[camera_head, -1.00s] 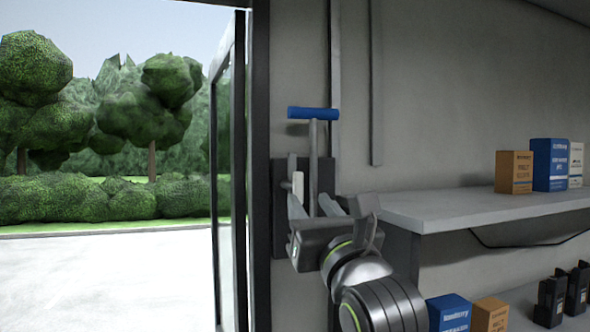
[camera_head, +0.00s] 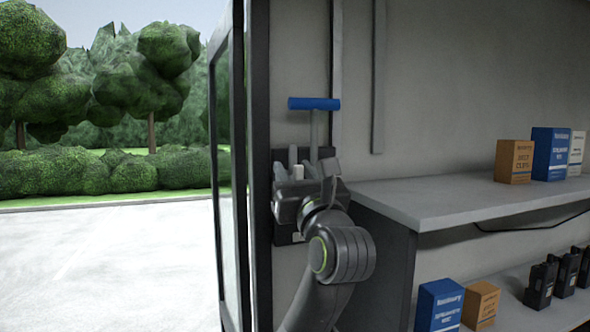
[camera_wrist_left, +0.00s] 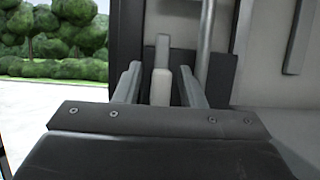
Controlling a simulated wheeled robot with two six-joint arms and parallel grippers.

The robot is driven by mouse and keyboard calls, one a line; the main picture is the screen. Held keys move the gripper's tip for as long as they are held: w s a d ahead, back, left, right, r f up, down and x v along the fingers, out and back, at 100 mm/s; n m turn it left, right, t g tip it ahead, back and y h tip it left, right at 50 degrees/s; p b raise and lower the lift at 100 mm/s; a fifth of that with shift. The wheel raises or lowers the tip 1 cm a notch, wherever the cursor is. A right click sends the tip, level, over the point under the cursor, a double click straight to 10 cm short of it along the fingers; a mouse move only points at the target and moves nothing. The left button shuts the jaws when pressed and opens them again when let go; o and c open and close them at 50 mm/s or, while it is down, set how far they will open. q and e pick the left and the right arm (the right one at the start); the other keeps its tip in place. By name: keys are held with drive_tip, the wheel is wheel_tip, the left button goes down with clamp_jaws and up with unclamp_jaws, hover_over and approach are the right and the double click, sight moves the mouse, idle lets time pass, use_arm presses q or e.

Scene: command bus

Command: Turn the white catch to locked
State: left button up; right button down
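The white catch (camera_head: 298,173) stands upright on a dark plate (camera_head: 327,153) beside the door frame. Its lower part is hidden by my left gripper in the head view. In the left wrist view the catch (camera_wrist_left: 161,88) stands between the two fingers of my left gripper (camera_wrist_left: 160,82). The fingers are apart, with a narrow gap visible on each side of the catch. The gripper (camera_head: 302,178) also shows in the head view, where its fingers partly merge with the grey parts behind. My right gripper is not in view.
A blue T-handle (camera_head: 313,104) on a grey stem rises just above the plate. A grey shelf (camera_head: 430,204) with boxes juts out at right, close to my left arm. A lower shelf holds boxes and black devices. The open doorway lies left.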

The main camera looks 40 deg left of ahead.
use_arm(q)
clamp_jaws()
